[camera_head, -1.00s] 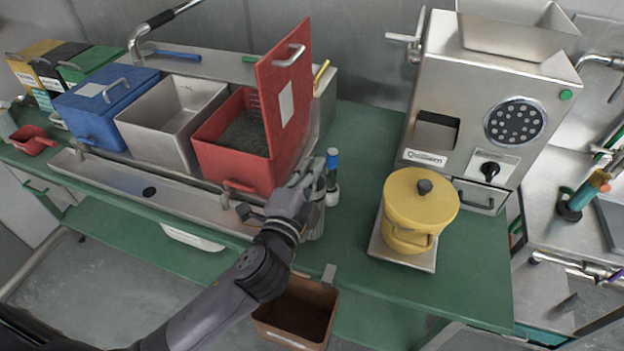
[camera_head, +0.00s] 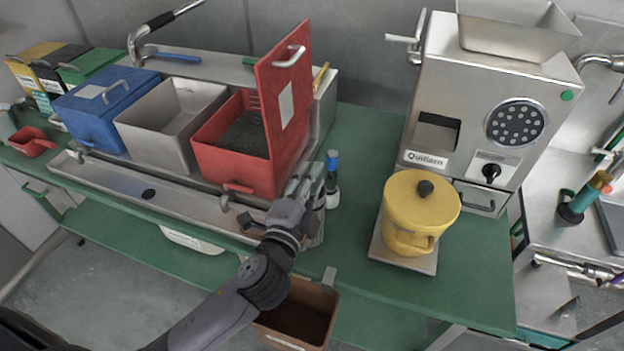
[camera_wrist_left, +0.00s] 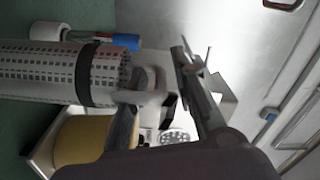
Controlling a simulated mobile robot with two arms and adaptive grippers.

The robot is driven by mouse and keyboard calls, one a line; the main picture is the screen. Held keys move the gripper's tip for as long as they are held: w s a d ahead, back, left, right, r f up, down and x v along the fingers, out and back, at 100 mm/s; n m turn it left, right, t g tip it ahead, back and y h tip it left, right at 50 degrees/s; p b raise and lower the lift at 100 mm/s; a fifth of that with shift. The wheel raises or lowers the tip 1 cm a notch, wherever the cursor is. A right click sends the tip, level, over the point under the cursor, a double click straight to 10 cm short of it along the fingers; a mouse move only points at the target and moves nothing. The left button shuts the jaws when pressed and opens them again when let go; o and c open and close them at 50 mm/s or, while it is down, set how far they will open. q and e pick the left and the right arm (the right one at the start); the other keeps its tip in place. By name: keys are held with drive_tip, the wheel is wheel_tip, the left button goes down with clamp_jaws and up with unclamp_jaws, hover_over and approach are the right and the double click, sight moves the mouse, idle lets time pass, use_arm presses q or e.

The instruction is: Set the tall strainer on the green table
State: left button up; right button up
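The tall strainer (camera_head: 317,236) is a grey perforated cylinder near the front edge of the green table (camera_head: 365,150), partly hidden behind my left gripper (camera_head: 310,180). In the left wrist view the strainer (camera_wrist_left: 45,75) shows its holes, a dark band and its rim, with its lower end out of frame. My left gripper (camera_wrist_left: 160,95) has its two fingers apart there, with a gap between them. One finger overlaps the strainer's rim in the picture; I cannot tell whether it touches. My right gripper is not in view.
A small blue-capped bottle (camera_head: 332,170) stands just behind the strainer. A yellow pot (camera_head: 420,205) is to the right, before the steel grinder (camera_head: 480,110). An open red bin (camera_head: 235,165) is to the left. A brown bin (camera_head: 300,315) is below the table's front edge.

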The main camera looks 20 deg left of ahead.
use_arm(q)
drive_tip(key=shift+r, duration=0.15)
drive_tip(key=shift+s, duration=0.3)
drive_tip(key=s+b, duration=0.2)
drive_tip(key=s, duration=0.9)
drive_tip(key=shift+s+a, duration=0.2)
idle(0.6)
